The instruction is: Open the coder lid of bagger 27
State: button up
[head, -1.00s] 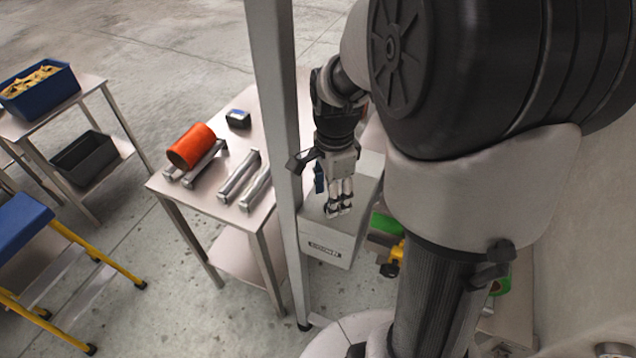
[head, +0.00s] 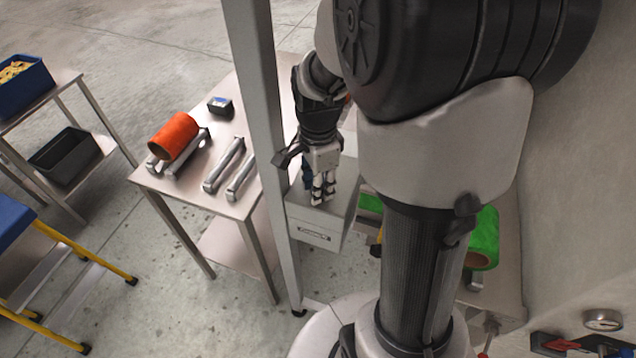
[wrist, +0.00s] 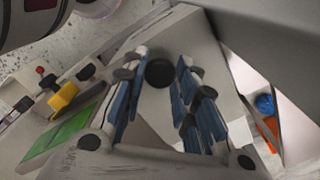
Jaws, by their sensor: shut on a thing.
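A pale grey box-shaped housing (head: 318,237), which looks like the coder with its lid on top, stands right of the upright post. Its front bears a small label too small to read. My gripper (head: 323,196) points down over its top. In the wrist view, my gripper (wrist: 157,95) has its blue-padded fingers on either side of a round black knob (wrist: 159,72) on the pale lid surface (wrist: 190,45). The fingers are shut on this knob. The lid looks down, though my arm hides the housing's rear. No bagger number is readable.
A grey post (head: 262,130) stands close left of my gripper. Beyond it, a steel table (head: 190,185) bears an orange roll (head: 174,136), metal bars and a small dark device (head: 220,106). A green roll (head: 483,238) lies right of my arm. A yellow part (wrist: 65,96) is near the housing.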

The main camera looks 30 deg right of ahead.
grip_shut()
jog(key=shift+r, duration=0.1)
